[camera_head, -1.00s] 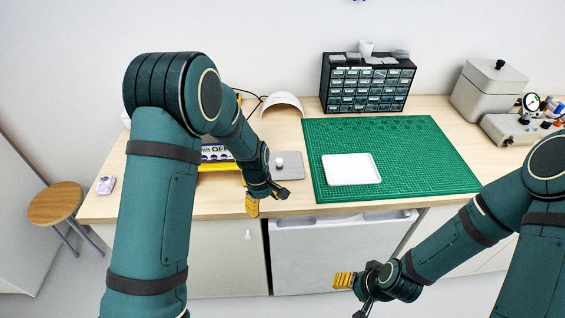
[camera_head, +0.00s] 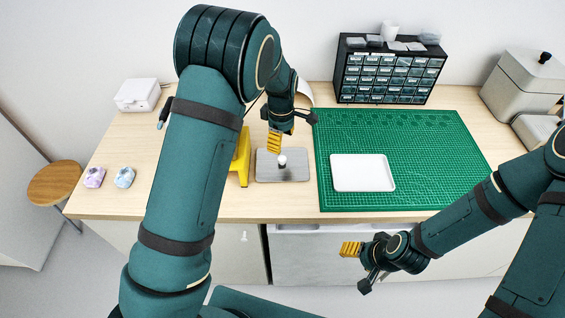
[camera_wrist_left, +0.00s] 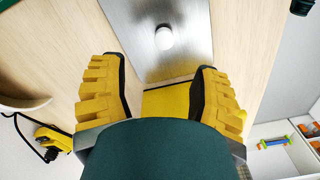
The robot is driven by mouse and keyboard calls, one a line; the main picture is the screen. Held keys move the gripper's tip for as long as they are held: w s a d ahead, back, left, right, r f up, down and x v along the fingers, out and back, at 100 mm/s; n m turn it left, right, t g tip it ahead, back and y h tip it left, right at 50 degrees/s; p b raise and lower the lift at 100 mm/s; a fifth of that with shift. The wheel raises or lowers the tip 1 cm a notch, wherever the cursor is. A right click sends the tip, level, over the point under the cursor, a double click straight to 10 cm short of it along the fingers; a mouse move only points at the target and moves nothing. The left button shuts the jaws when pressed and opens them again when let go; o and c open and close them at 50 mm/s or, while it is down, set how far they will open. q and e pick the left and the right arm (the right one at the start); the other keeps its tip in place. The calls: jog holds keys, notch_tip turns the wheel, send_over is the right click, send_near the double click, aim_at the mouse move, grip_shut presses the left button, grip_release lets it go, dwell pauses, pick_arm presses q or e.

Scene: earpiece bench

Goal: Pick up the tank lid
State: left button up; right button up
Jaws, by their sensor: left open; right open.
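A flat brushed-metal lid (camera_head: 298,167) with a round white knob (camera_head: 282,160) lies on the bench left of the green mat. In the left wrist view the lid (camera_wrist_left: 185,20) shows at the top, its knob (camera_wrist_left: 163,38) just beyond the fingertips. My left gripper (camera_head: 275,144) is open and empty, above the lid's far side in the head view. In the left wrist view its two yellow-padded fingers (camera_wrist_left: 160,75) stand wide apart. My right gripper (camera_head: 358,262) is open and empty in front of the bench edge.
A yellow thing (camera_head: 241,160), partly behind my left arm, stands left of the lid. A white tray (camera_head: 362,173) lies on the green mat (camera_head: 440,160). A drawer cabinet (camera_head: 388,75) and a grey lidded box (camera_head: 522,85) stand at the back.

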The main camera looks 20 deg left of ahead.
aim_at(282, 158)
pick_arm(q)
notch_tip(282, 158, down, 4)
jog(key=shift+w+r, duration=0.1)
jog(key=shift+r, duration=0.15)
jog(key=shift+s+f, duration=0.2)
jog(key=shift+f, duration=0.3)
notch_tip(282, 158, down, 4)
jog(key=shift+s+d+f, duration=0.1)
jog(key=shift+s+f, duration=0.05)
grip_shut()
